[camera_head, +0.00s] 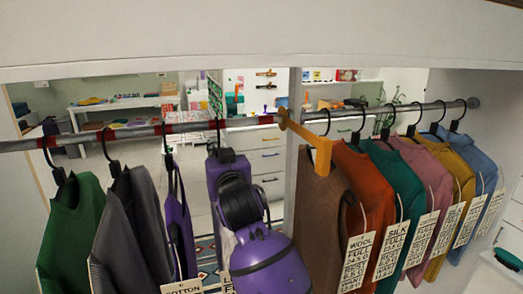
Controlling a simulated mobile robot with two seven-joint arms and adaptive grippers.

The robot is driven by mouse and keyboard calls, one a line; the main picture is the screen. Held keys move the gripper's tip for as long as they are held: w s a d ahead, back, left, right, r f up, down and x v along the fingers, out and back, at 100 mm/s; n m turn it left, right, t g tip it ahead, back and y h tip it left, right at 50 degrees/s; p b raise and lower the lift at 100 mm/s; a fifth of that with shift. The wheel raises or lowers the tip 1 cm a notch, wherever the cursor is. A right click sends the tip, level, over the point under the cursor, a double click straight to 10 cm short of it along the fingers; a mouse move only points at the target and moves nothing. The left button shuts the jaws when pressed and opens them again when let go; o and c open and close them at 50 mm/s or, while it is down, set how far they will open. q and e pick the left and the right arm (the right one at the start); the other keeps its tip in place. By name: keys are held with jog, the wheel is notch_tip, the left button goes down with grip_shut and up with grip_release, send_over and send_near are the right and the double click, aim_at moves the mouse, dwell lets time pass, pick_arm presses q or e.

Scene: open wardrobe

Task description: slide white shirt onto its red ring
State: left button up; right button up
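A rail (134,133) crosses the view and carries red bands, one near the middle (186,127) and another further right (262,120). My purple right arm reaches up from the bottom centre. Its black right gripper (222,154) is at the base of a dark hanger hook (218,126) on the rail, between these bands. The fingers are too small and dark to tell whether they are closed on it. A pale strip of cloth (228,243), possibly the white shirt, shows below, mostly hidden by my arm. My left gripper is out of view.
Green (75,225), grey (130,235) and purple (180,222) garments hang left. A yellow bracket (305,138) on the rail separates them from brown (316,200) and several coloured shirts with tags, hanging close together at right.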

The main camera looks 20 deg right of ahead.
jog(key=o, duration=0.5)
jog(key=shift+f, duration=0.1)
jog(key=s, duration=1.2)
jog(key=shift+d, duration=0.25)
